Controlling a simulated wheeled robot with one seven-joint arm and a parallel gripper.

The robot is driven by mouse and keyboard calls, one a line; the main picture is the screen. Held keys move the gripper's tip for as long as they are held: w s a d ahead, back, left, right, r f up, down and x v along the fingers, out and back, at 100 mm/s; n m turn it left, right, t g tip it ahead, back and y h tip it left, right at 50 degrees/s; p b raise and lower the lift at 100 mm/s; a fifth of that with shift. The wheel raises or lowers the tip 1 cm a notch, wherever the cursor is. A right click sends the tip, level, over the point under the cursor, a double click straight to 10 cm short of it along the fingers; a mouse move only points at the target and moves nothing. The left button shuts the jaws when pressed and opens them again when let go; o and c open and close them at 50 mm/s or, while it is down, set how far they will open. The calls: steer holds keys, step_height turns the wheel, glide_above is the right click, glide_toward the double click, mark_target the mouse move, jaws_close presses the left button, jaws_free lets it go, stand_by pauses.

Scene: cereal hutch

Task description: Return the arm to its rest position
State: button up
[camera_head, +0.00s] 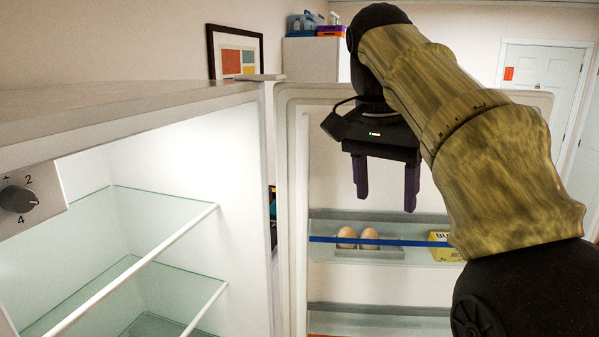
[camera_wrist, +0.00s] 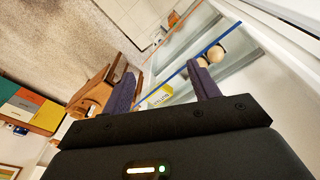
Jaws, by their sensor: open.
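My gripper (camera_head: 386,183) points down in front of the open fridge door (camera_head: 292,200), above the door shelf. Its two dark fingers are apart with nothing between them. In the wrist view my gripper (camera_wrist: 163,88) also shows spread and empty. My arm reaches in from the lower right and bends over at the top. Two eggs (camera_head: 358,238) sit in the door shelf below the gripper. A yellow box (camera_head: 444,246) stands right of them, partly hidden by my arm. The box also shows in the wrist view (camera_wrist: 160,96).
The open fridge (camera_head: 140,150) with glass shelves (camera_head: 150,215) is at left, its interior empty where visible. A lower door shelf (camera_head: 380,320) is below. A framed picture (camera_head: 236,55) and a cabinet (camera_head: 315,58) stand behind. A wooden piece of furniture (camera_wrist: 92,90) shows in the wrist view.

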steer(key=w+d+f+n, duration=0.1)
steer(key=w+f+n, duration=0.15)
steer(key=f, duration=0.85)
steer(key=w+f+n, duration=0.1)
steer(key=f+n, duration=0.2)
steer(key=f, duration=0.8)
steer(key=s+d+f+n+t, duration=0.1)
steer(key=s+f, duration=0.4)
steer(key=f, duration=0.4)
steer(key=s+f+n+y+b, duration=0.1)
steer(key=s+f+n, duration=0.1)
steer(key=s+f, duration=0.3)
step_height(320, 180, down, 4)
steer(key=shift+s+d+f+t+y, duration=0.25)
steer(key=shift+s+d+t+y, duration=0.05)
steer(key=shift+s+d+t, duration=0.1)
